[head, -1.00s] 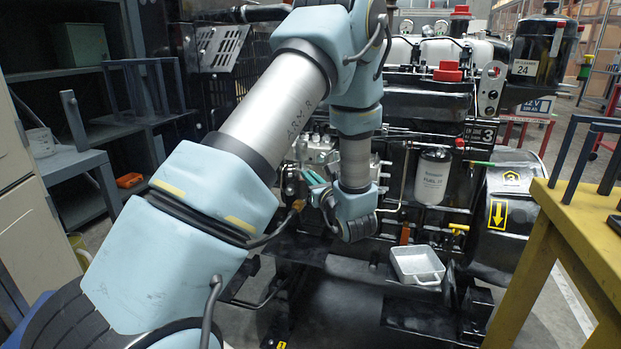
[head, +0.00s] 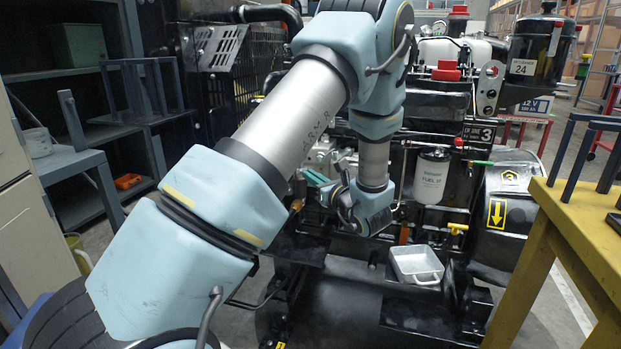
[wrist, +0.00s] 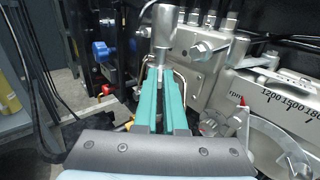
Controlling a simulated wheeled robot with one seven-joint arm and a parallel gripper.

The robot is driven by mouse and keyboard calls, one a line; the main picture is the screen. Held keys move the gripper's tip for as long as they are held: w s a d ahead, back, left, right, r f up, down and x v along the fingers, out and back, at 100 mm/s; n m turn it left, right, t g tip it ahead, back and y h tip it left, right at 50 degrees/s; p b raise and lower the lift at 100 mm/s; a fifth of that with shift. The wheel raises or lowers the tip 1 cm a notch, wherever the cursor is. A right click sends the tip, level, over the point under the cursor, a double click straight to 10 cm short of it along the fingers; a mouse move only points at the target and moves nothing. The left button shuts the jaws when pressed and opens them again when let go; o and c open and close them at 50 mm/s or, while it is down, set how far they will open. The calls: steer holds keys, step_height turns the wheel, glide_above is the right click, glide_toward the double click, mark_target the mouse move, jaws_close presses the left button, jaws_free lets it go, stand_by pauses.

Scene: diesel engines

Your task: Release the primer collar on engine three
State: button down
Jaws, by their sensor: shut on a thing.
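Engine three (head: 487,133) carries its number plate at the right in the head view. My gripper (wrist: 161,74) has teal fingers nearly together in the wrist view. They are shut at the lower end of an upright silver cylinder (wrist: 163,38), which looks like the primer with its collar. The fingertips hide the gripped part, so the collar's exact position cannot be told. In the head view the teal fingers (head: 316,178) reach the engine's left side; my wrist hides part of that area. The grey pump body (wrist: 212,62) stands right beside the primer.
A white fuel filter (head: 431,178) hangs right of my wrist. A grey metal tray (head: 416,264) sits below. A yellow table (head: 575,225) stands at the right. In the wrist view, a blue knob (wrist: 101,49) lies left and a lever with speed scale (wrist: 285,98) right.

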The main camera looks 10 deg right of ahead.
steer(key=c, duration=1)
jaws_free()
steer(key=shift+s+d, duration=0.1)
steer(key=v, duration=1)
steer(key=shift+s, duration=0.3)
steer(key=shift+d, duration=0.1)
